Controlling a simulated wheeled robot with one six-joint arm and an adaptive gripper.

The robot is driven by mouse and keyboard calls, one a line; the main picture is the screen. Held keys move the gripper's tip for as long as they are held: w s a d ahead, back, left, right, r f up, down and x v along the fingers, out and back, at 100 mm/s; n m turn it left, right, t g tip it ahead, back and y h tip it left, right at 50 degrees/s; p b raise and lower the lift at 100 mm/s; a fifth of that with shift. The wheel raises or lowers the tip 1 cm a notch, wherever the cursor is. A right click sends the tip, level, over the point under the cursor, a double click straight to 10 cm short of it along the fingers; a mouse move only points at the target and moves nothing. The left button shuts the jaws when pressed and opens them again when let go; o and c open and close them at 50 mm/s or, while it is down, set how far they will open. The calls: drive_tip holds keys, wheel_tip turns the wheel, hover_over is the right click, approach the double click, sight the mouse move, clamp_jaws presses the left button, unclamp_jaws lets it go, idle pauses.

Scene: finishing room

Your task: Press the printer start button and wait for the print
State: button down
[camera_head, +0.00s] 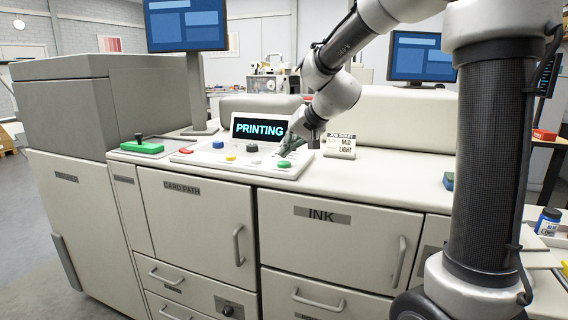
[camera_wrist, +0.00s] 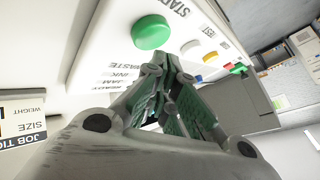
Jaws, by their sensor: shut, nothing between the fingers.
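The printer's sloped control panel (camera_head: 210,157) stands on the long cream machine. Its small screen (camera_head: 260,128) reads "PRINTING". The green start button (camera_head: 284,164) is at the panel's right end; it also shows in the wrist view (camera_wrist: 150,32), beside the word "START". My gripper (camera_head: 287,151) is shut and empty, just above and behind the green button in the head view. I cannot tell the exact height above the panel.
A job ticket stand (camera_head: 341,147) reading "MID" and "LIGHT" stands right of the panel. A green block with a black lever (camera_head: 142,147) is at the left. White, yellow, blue and red buttons share the panel. The counter right of the ticket is mostly clear.

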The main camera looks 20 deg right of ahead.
sight(286, 161)
drive_tip(key=shift+r, duration=0.15)
drive_tip(key=shift+r, duration=2.35)
